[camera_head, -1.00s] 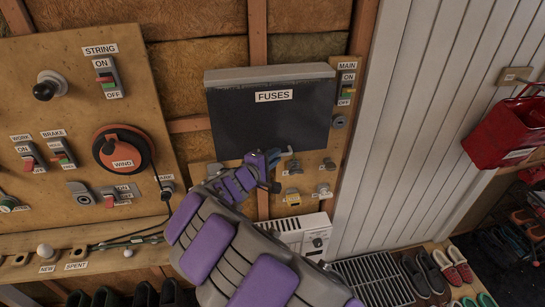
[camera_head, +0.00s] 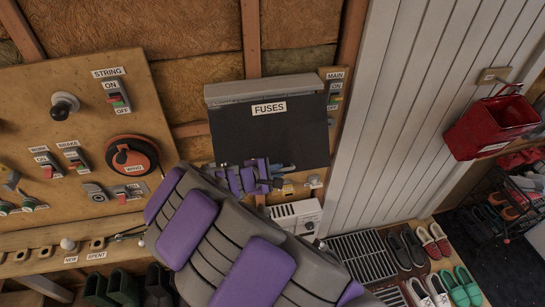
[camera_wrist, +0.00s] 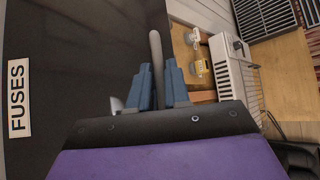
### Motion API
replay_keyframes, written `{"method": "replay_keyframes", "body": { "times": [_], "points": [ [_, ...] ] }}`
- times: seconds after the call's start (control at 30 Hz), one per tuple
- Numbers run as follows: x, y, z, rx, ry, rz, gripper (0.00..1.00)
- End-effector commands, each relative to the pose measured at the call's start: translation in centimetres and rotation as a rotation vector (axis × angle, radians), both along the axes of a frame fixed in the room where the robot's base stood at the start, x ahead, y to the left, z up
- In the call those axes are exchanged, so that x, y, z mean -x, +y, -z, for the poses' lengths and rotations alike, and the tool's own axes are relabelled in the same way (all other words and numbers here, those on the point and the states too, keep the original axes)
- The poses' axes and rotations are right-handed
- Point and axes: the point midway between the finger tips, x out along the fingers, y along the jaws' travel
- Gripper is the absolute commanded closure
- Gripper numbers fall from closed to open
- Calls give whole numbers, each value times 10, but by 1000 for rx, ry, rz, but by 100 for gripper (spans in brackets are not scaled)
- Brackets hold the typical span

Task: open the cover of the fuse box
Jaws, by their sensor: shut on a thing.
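The fuse box cover (camera_head: 270,142) is a dark panel labelled FUSES, under a grey top casing (camera_head: 265,90). It hangs down over the box and looks closed in the head view. In the wrist view the dark cover (camera_wrist: 85,60) fills the left side. A grey bar handle (camera_wrist: 155,45) stands at its lower edge. My gripper (camera_head: 285,170) is at that lower edge. In the wrist view the blue fingers of my gripper (camera_wrist: 159,85) are on both sides of the handle, shut on it. The handle's lower part is hidden between the fingers.
A MAIN switch (camera_head: 334,100) is right of the box. Small fittings (camera_wrist: 195,55) and a white vented unit (camera_head: 297,217) are below it. A switch board with a red-orange WIND reel (camera_head: 132,155) is left. A red bin (camera_head: 490,125) hangs on the right.

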Motion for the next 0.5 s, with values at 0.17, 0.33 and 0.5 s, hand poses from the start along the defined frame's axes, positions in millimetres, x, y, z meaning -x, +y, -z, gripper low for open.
{"method": "replay_keyframes", "body": {
  "times": [0.17,0.33,0.5],
  "points": [
    [14,-3,-21,22,91,1,100],
    [25,-8,-38,36,118,1,100],
    [37,-11,-62,36,116,-1,100]
  ]
}}
